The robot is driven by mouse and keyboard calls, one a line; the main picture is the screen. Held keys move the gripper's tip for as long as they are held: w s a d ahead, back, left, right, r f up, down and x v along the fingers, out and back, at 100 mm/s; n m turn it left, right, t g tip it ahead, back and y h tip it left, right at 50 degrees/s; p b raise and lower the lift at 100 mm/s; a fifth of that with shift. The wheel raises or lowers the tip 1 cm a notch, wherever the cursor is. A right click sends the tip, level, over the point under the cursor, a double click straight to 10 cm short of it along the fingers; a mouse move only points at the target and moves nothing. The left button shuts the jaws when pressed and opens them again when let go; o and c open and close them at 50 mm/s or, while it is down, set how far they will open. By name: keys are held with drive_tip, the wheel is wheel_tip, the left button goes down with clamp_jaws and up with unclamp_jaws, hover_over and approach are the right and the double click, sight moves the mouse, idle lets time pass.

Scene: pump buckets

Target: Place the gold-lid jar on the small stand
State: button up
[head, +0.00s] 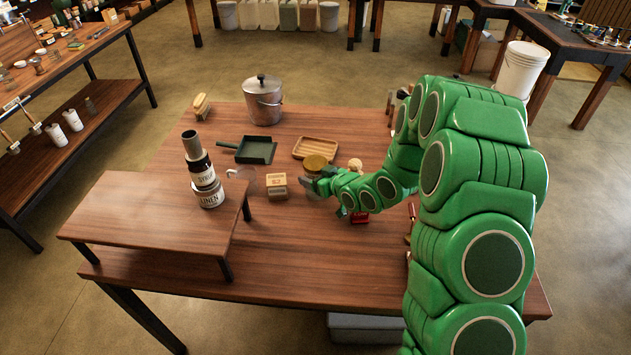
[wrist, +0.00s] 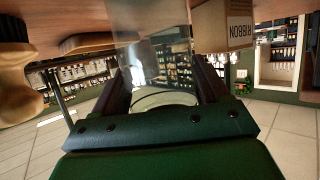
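The gold-lid jar (head: 316,162) stands on the table right of the middle, its clear glass body partly hidden by my arm. In the wrist view, which looks upside down, clear glass (wrist: 150,40) shows ahead of and between my fingers. My gripper (head: 311,186) is low at the jar; in the wrist view its fingers (wrist: 162,80) are spread apart. I cannot tell whether they touch the glass. The small stand (head: 140,213) is a low wooden bench at the table's front left. Stacked cans marked LINEN and SYRUP (head: 205,180) stand at its right back part.
Small boxes (head: 277,187) sit left of my gripper; a RIBBON box (wrist: 222,28) shows in the wrist view. The stand's left and middle top is clear.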

sight(316, 162)
drive_tip(key=c, duration=0.7)
drive_tip(key=shift+r, duration=0.1)
drive_tip(key=shift+r, duration=4.95)
